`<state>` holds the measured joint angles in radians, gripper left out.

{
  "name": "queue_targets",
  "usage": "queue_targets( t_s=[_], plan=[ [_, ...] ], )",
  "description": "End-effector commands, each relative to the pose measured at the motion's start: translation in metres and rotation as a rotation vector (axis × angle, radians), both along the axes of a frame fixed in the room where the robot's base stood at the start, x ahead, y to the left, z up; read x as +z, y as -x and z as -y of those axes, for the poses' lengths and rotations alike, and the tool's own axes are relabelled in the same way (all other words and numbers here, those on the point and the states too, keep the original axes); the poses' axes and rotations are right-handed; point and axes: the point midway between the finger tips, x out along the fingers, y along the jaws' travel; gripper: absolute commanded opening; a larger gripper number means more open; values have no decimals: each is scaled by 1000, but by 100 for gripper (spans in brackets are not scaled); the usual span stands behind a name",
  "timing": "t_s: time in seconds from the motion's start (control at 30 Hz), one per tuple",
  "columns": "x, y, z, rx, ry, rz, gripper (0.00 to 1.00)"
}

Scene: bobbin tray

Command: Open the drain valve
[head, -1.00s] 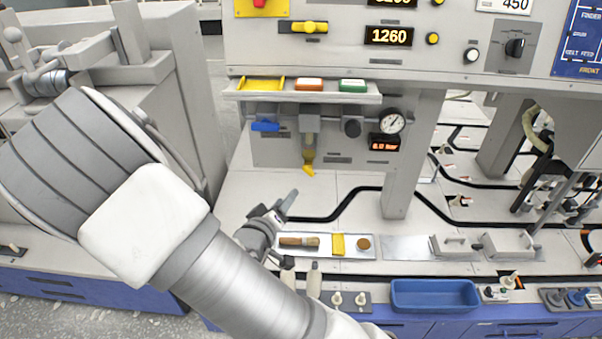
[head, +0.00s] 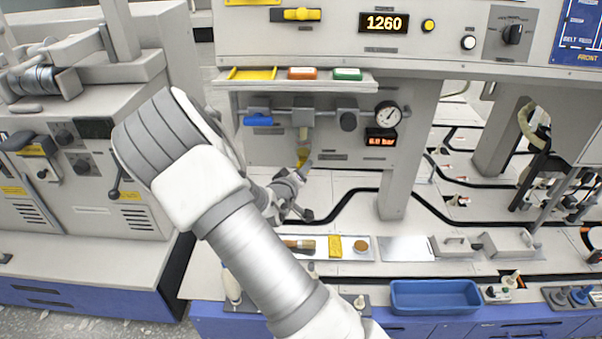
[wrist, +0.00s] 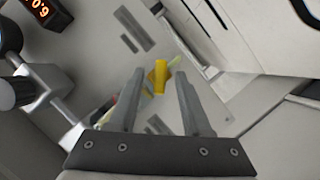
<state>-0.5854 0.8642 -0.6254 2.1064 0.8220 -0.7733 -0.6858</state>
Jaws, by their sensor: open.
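The yellow drain valve (head: 302,157) is at the bottom of the clear filter bowl (head: 304,136), under the air unit on the grey panel. My gripper (head: 307,168) is just below and beside it in the head view, partly covering it. In the wrist view the yellow valve (wrist: 160,78) shows in the gap between the two open fingers of my gripper (wrist: 157,73), near their tips. No contact is visible, and I cannot tell whether the fingertips reach around it in depth. Most of the bowl is hidden behind the left finger there.
A blue lever (head: 258,121) is left of the bowl on the same pipe; a black knob (head: 348,122) and round gauge (head: 388,115) are to its right. A shelf (head: 300,86) overhangs them. A support post (head: 404,160) stands to the right. A blue bin (head: 435,296) sits in front.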

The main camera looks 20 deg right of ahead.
Motion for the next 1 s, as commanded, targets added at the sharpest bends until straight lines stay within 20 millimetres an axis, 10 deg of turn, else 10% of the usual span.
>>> queue_targets(
  t_s=[0.3, 0.57, 1.0],
  plan=[
    [-1, -2, 1, 0, 1, -1, 47],
    [-1, -1, 1, 0, 1, -1, 0],
    [0, -1, 2, -1, -18, 8, 0]
  ],
)
